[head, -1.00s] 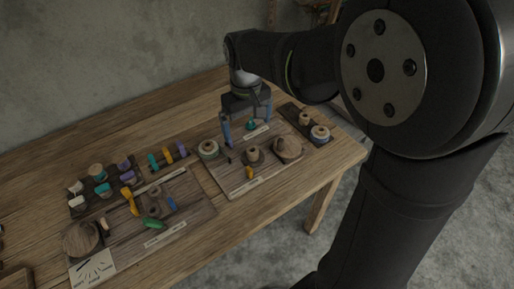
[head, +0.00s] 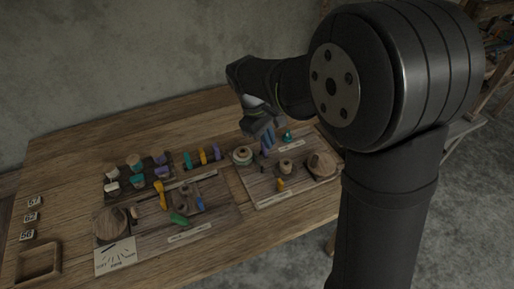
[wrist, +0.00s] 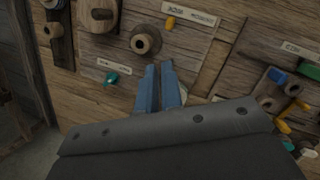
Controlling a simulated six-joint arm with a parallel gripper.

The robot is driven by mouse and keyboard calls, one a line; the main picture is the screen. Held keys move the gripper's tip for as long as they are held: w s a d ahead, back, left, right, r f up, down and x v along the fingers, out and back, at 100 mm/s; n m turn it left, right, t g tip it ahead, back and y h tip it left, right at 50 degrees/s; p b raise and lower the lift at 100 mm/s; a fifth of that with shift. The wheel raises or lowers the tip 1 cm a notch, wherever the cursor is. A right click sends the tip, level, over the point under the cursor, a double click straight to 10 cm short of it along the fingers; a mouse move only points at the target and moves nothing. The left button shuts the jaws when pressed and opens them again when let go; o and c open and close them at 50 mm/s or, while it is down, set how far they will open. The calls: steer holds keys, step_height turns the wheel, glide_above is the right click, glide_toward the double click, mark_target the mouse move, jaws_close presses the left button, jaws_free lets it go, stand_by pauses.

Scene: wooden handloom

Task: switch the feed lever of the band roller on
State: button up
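The right board (head: 250,195) carries a spool (head: 242,155), a wooden knob (head: 286,166), a round wooden piece (head: 320,164), a teal knob (head: 287,137) and a small yellow lever (head: 281,184). Its labels are too small to read, so I cannot tell which part is the feed lever. My gripper (head: 267,138) is above the board's back part, between spool and teal knob. In the wrist view its blue fingers (wrist: 159,68) are close together with nothing between them. The wooden knob (wrist: 145,40), yellow lever (wrist: 170,22) and teal knob (wrist: 110,78) lie beyond the fingertips.
The left board (head: 225,212) holds a yellow handle (head: 160,194), a green lever (head: 179,219) and a blue piece (head: 200,204). Several spools stand behind it. A wooden tray (head: 40,276) and number tags (head: 31,217) lie at the left. The table's back strip is clear.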

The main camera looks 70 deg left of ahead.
steer(key=s+a+f+n+t, duration=0.1)
steer(key=s+a+f+n, duration=0.1)
steer(key=n, duration=0.1)
steer(key=s+a+f+n+t, duration=0.2)
steer(key=shift+s+a+n+t, duration=0.3)
steer(key=shift+s+a+n, duration=0.05)
steer(key=shift+a+n, duration=0.05)
jaws_close()
steer(key=s+a+f+n+t+y, duration=0.1)
steer(key=s+a+f+n+t, duration=0.2)
steer(key=s+a+n+t, duration=0.1)
steer(key=s+a+n, duration=0.1)
steer(key=s+n, duration=0.1)
steer(key=s, duration=0.1)
steer(key=shift+s+f+n+y, duration=0.2)
steer(key=shift+s+n+y, duration=0.1)
steer(key=shift+w+a, duration=0.1)
glide_toward(262, 148)
steer(key=f, duration=0.2)
steer(key=w+f, duration=0.1)
steer(key=f, duration=0.1)
steer(key=shift+f, duration=0.25)
steer(key=shift+w+r, duration=0.25)
steer(key=shift+w, duration=0.85)
steer(key=shift+w+r, duration=0.1)
steer(key=shift+w, duration=0.6)
